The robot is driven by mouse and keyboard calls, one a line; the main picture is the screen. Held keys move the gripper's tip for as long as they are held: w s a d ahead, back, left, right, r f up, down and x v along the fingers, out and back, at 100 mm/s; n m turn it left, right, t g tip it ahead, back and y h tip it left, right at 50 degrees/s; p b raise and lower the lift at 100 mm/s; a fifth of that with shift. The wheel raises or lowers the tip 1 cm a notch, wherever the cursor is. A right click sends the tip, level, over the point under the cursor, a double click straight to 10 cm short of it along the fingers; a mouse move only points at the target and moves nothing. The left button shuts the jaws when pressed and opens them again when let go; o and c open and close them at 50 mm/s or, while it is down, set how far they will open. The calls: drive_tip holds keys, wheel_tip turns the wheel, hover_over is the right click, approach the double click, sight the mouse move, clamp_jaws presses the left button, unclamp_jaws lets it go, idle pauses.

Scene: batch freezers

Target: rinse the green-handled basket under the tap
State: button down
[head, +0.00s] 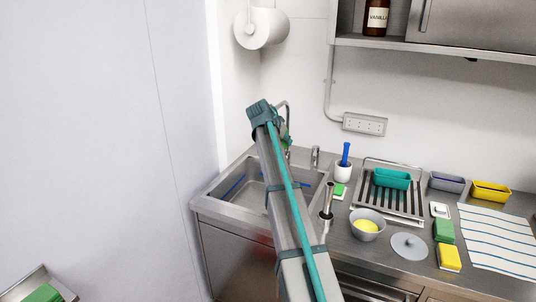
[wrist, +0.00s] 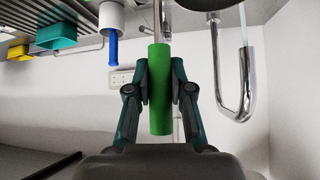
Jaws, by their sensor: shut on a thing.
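My gripper (wrist: 160,85) is shut on a green handle (wrist: 160,110) in the wrist view, which looks upside down. A thin metal rod runs from the handle to the picture's top edge; the basket itself cannot be made out. The curved chrome tap (wrist: 246,90) is beside the handle, to its right and apart from it. In the head view my arm reaches over the steel sink (head: 215,200), and its end hides most of the tap (head: 284,104). A bit of the green handle (head: 285,133) shows beside my wrist.
Blue items (head: 235,185) show in the sink. To its right stand a white cup with a blue-handled tool (head: 345,155), a drying rack (head: 385,208) with a teal container (head: 392,179), and a grey bowl (head: 367,232). A wall (head: 240,90) closes off the left.

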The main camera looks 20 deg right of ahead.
idle(0.4)
drive_tip(key=s+a+r+p, duration=0.1)
drive_tip(key=s+r, duration=0.3)
drive_tip(key=s, duration=0.1)
drive_tip(key=shift+p, duration=0.4)
idle(0.9)
